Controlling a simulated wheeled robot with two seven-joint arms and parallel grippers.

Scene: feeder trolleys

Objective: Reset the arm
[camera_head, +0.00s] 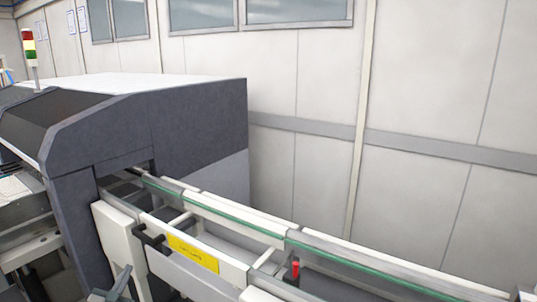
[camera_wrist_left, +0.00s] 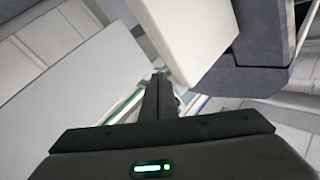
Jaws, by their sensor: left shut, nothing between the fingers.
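My left gripper (camera_head: 121,281) shows only in part at the lower left edge of the head view, in front of the conveyor's near side. In the left wrist view its two dark fingers (camera_wrist_left: 158,92) lie together, shut, with nothing between them. No held object shows. My right gripper is not in view.
A conveyor (camera_head: 215,265) with pale rails and a yellow label (camera_head: 193,254) runs from a dark grey machine (camera_head: 200,120) to the lower right. A red knob (camera_head: 295,270) stands on it. A panelled wall (camera_head: 420,100) stands behind.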

